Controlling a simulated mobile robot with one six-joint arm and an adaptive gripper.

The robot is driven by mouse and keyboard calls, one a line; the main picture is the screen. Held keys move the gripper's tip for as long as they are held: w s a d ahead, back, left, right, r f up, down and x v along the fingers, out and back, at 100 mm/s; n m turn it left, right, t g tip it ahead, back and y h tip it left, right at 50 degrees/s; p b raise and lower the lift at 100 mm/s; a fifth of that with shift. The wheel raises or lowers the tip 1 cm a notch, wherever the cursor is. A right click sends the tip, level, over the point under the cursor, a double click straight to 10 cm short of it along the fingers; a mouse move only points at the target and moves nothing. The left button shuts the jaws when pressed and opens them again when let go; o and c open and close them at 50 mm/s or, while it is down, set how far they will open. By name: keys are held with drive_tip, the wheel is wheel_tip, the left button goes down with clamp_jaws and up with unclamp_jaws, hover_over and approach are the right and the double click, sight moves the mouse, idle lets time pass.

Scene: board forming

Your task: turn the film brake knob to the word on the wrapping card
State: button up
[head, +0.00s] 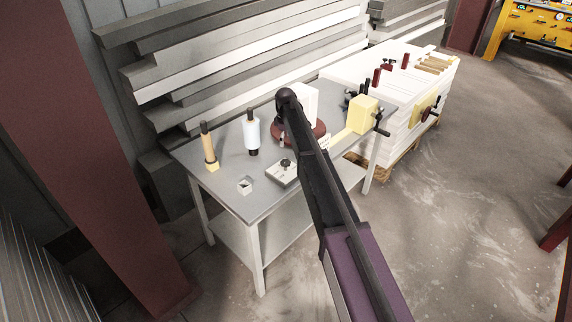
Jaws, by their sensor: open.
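A small light box (281,177) with a dark round knob (285,163) on top lies near the front of the grey table; its markings are too small to read. A small pale folded piece (245,186), perhaps a card, stands to its left, with no legible word. My arm comes up from the bottom, passes just right of the knob box and ends at a dark joint. My gripper (283,139) seems to hang below that joint, beyond the knob and apart from it. It is small, partly hidden by the arm, and appears empty and open.
On the grey table (215,187) stand a tan roll (209,148) and a white film roll (251,133). A white block (306,103) sits on a dark red turntable (276,132). A yellow cranked device (362,115) is at the right. The table's front left is clear.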

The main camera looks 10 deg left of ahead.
sight(286, 161)
drive_tip(key=shift+f+b, duration=5.45)
drive_tip(key=shift+f, duration=0.3)
drive_tip(key=c, duration=1.1)
